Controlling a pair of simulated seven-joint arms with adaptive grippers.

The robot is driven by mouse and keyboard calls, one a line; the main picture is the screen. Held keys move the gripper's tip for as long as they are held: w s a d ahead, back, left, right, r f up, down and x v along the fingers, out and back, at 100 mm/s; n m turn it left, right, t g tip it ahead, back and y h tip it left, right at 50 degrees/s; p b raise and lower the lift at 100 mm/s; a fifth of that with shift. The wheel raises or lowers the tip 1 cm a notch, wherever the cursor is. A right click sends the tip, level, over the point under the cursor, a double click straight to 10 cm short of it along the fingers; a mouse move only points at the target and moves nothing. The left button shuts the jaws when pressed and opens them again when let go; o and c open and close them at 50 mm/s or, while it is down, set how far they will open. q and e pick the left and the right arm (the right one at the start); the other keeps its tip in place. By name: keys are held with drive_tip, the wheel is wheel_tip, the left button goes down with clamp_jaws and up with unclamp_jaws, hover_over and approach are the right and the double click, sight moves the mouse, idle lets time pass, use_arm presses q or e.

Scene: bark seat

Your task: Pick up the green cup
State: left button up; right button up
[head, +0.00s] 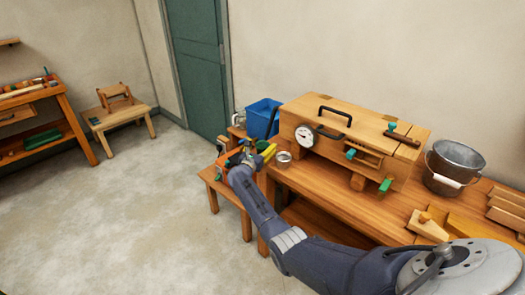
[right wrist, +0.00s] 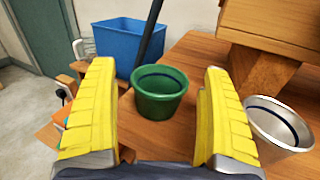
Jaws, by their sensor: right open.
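The green cup (right wrist: 159,104) stands upright on the wooden bench (right wrist: 188,62) in the right wrist view, with its open top facing up. A small part of the cup (head: 262,145) shows in the head view, behind my gripper. My right gripper (right wrist: 158,72) is open, its two yellow fingers on either side of the cup in the picture. No contact with the cup shows. In the head view my right gripper (head: 257,154) is at the left end of the bench. My left gripper is not in view.
A metal cup (right wrist: 280,125) stands right of the right finger. A blue bin (right wrist: 128,45) with a dark bar leaning by it is behind the green cup. A wooden box with a gauge (head: 345,130) and a metal bucket (head: 455,165) stand on the bench.

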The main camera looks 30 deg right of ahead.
drive_tip(key=shift+w+d, duration=0.35)
drive_tip(key=shift+d, duration=0.15)
drive_tip(key=shift+c, duration=0.4)
drive_tip(key=c, duration=1.3)
